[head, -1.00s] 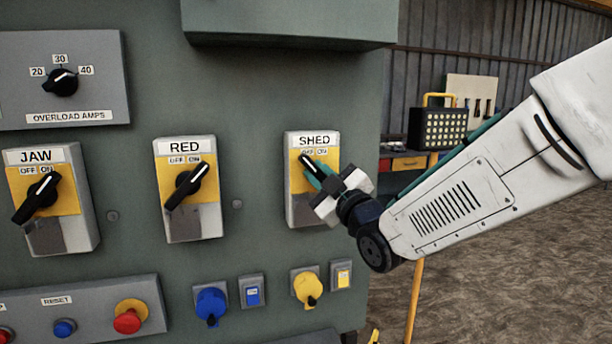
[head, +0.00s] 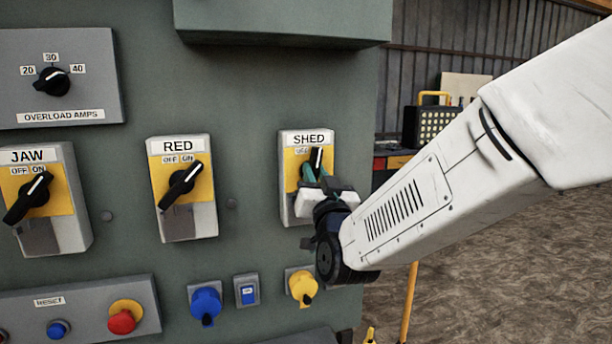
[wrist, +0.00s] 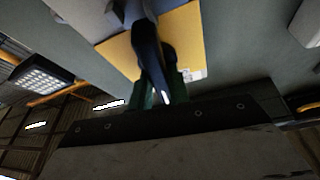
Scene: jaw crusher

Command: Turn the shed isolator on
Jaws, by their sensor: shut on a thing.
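The shed isolator (head: 288,205) is a grey box with a yellow plate and a SHED label on the green panel. Its black handle (head: 316,158) with a white line points nearly straight up, leaning slightly right. My gripper (head: 313,175), with teal fingers, is shut on this handle from the front and below. My gripper and arm hide the lower part of the handle and part of the OFF/ON labels. In the wrist view the dark handle (wrist: 148,50) runs between the green fingers against the yellow plate (wrist: 186,40).
The RED isolator (head: 203,222) and JAW isolator (head: 70,235) are to the left, their handles tilted up-right toward ON. Below are a blue socket (head: 206,301), a yellow socket (head: 302,284) and a red button (head: 122,322). A grey hood (head: 280,25) juts out above.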

